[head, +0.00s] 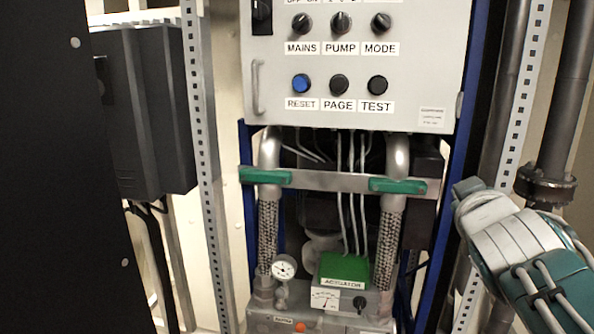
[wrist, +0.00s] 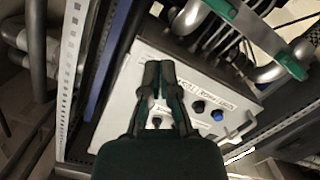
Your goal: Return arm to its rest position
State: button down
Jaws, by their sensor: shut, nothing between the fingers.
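My arm (head: 520,255) reaches in from the lower right in the head view, to the right of the blue frame. Its fingertips do not show clearly there. In the wrist view my gripper (wrist: 157,72) is shut and empty, with its two dark fingers side by side. Behind the fingers is the light grey control panel (wrist: 195,85), seen at a tilt. I cannot tell the gap between the fingers and the panel, but no contact shows.
The control panel (head: 420,60) has knobs and a blue RESET button (head: 301,84). Below it are green handles (head: 398,186), braided hoses (head: 388,245), a gauge (head: 284,267) and a green actuator box (head: 343,272). A flanged pipe (head: 545,184) stands close to my arm.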

jog(key=s+a+f+m+g+y, duration=0.1)
jog(key=s+a+f+g, duration=0.3)
jog(key=s+f, duration=0.4)
jog(key=s+a+f+m+g+y, duration=0.2)
jog(key=s+a+f+g, duration=0.3)
jog(key=f, duration=1.1)
jog(key=s+g+y, duration=0.1)
jog(key=s, duration=0.2)
jog(key=shift+a+y, duration=0.15)
jog(key=shift+y, duration=0.15)
